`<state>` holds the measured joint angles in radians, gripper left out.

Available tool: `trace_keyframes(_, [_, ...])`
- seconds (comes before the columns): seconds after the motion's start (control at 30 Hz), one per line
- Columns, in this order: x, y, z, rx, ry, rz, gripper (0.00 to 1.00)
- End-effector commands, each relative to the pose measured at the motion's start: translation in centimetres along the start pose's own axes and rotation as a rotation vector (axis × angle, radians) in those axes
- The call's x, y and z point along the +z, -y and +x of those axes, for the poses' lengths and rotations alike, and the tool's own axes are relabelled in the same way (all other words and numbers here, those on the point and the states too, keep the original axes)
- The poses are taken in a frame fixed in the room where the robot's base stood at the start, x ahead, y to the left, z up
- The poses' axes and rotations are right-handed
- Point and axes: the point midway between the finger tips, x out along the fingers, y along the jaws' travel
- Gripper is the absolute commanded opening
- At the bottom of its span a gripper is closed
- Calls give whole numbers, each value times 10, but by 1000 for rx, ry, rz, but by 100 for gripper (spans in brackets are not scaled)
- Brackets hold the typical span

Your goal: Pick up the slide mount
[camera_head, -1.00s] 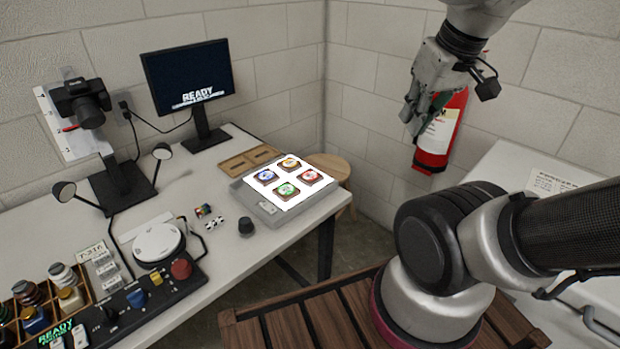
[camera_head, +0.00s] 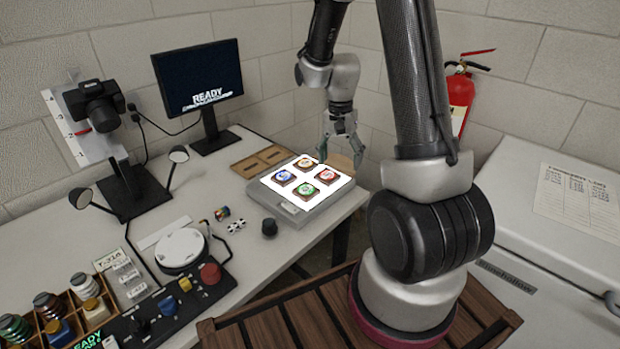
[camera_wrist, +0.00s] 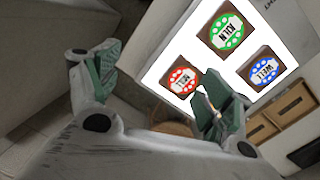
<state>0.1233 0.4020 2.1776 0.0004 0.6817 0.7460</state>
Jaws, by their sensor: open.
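Several square, dark-framed slide mounts lie on the lit light box (camera_head: 290,214): a blue one (camera_head: 284,177), an orange one (camera_head: 304,164), a green one (camera_head: 304,189) and a red one (camera_head: 327,175). My gripper (camera_head: 340,158) is open and empty, pointing down above the box's far right edge, near the red mount. In the wrist view the red mount (camera_wrist: 183,78) lies between the open fingers' lines, close to the right finger. The green mount (camera_wrist: 228,32) and the blue mount (camera_wrist: 263,70) are beyond it. The orange mount is hidden there, probably behind the right finger.
A wooden tray (camera_head: 259,162) lies behind the light box. A monitor (camera_head: 197,76) stands at the back. A round stool (camera_head: 341,165) is beyond the table's right edge.

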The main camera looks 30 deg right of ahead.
Motion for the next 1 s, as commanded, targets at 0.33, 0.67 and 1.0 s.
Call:
trace_keyframes(0.33, [-28,26,-6,-96,-73,350,80])
trace_keyframes(0.67, [-33,31,36,-93,-71,354,80])
trace_keyframes(1.0, [-37,35,66,-95,-73,353,80])
